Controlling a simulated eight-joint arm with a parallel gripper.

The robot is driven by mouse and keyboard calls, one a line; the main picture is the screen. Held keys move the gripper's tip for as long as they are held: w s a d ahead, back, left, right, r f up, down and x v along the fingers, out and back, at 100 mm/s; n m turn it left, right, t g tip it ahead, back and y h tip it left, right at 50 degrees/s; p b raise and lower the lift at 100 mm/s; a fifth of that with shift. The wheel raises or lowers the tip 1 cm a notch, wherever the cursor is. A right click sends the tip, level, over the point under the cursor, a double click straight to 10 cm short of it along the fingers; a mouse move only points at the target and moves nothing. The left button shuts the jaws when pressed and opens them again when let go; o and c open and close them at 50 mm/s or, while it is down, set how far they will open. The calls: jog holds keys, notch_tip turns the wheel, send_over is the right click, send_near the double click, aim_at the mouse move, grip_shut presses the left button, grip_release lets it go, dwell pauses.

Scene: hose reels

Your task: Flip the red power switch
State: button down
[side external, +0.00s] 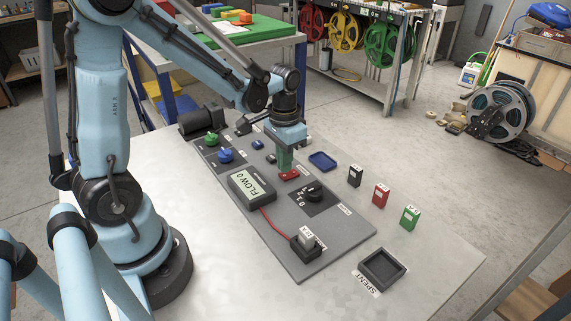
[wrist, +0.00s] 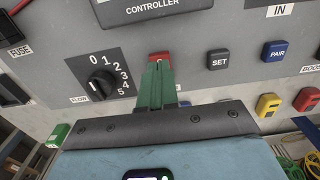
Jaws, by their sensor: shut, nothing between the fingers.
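The red power switch (side external: 290,175) sits on the grey control panel (side external: 338,236), between the display box and the dial. In the wrist view the red switch (wrist: 159,57) shows just past my fingertips and is partly hidden by them. My gripper (side external: 286,168) points down with its green fingers shut and empty. Its tips are right at the switch in the side view; I cannot tell whether they touch it. The fingers of my gripper (wrist: 157,68) also look closed together in the wrist view.
Green (side external: 211,139) and blue (side external: 225,155) knobs stand at the panel's far left. Black, red (side external: 381,195) and green blocks and a SPENT tray (side external: 381,266) stand on the bench.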

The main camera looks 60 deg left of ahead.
aim_at(285, 175)
jog(key=shift+f, duration=0.9)
dwell(0.8)
jog(key=shift+r, duration=3.55)
jog(key=s+d+r+t, duration=0.4)
jog(key=s+d+t, duration=0.1)
jog(key=d+t, duration=0.1)
jog(key=shift+s+d+r+t, duration=0.15)
jog(key=shift+d+r+t, duration=0.1)
jog(key=shift+r+t, duration=0.25)
jog(key=shift+f, duration=0.1)
